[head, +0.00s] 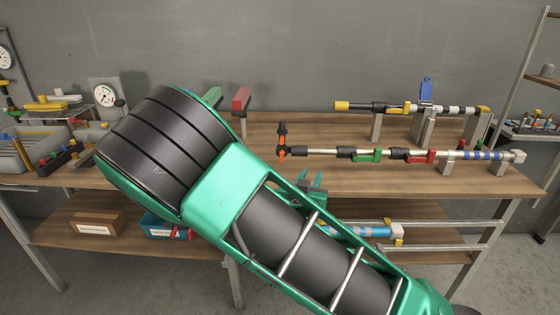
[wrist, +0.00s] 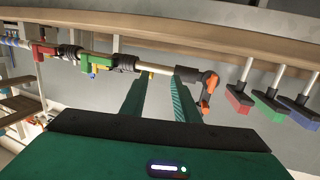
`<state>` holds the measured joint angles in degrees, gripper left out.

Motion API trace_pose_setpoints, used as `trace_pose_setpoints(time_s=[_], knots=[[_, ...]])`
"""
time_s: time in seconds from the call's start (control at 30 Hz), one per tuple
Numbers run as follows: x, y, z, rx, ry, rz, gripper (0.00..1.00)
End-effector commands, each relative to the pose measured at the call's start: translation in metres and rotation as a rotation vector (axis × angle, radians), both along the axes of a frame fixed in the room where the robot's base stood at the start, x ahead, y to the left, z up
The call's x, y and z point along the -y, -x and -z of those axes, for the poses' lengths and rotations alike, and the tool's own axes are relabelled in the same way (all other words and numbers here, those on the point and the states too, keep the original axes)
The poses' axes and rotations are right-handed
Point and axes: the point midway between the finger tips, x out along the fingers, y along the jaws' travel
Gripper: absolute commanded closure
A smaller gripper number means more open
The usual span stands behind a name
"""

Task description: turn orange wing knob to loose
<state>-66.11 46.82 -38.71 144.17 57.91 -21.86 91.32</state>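The orange wing knob (head: 282,152) sits at the left end of a horizontal metal rod on the bench, beside a black fitting. In the wrist view, which looks turned over, the orange knob (wrist: 208,88) shows just right of the right finger, next to a black elbow-like piece. My gripper (head: 312,184) is open, with green fingers, in front of and a little right of the knob in the head view. In the wrist view my gripper (wrist: 160,80) has a bare stretch of rod between its fingertips. The knob is outside the fingers; contact cannot be told.
The rod carries black collars, a green lever (head: 368,155) and a red lever (head: 420,157). A second rod with a yellow end (head: 342,106) runs behind it. A red-topped post (head: 241,99) stands left of the knob. My arm hides much of the bench's left middle.

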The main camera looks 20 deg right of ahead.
Motion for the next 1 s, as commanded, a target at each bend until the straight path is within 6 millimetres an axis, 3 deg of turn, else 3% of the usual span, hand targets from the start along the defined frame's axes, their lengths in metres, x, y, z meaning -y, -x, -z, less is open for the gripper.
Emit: trace_pose_setpoints(time_s=[0.03,0.1,0.2,0.3,0.47,1.0], knots=[[-0.024,-0.005,-0.002,0.027,0.022,-0.067,0.72],[-0.05,-0.01,-0.005,0.06,0.032,-0.141,0.72],[-0.077,-0.013,-0.008,0.09,0.04,-0.214,0.72],[-0.09,-0.015,-0.008,0.103,0.042,-0.25,0.72],[-0.09,-0.027,-0.009,0.108,0.04,-0.26,0.72],[-0.062,-0.106,-0.009,0.107,0.04,-0.257,0.72]])
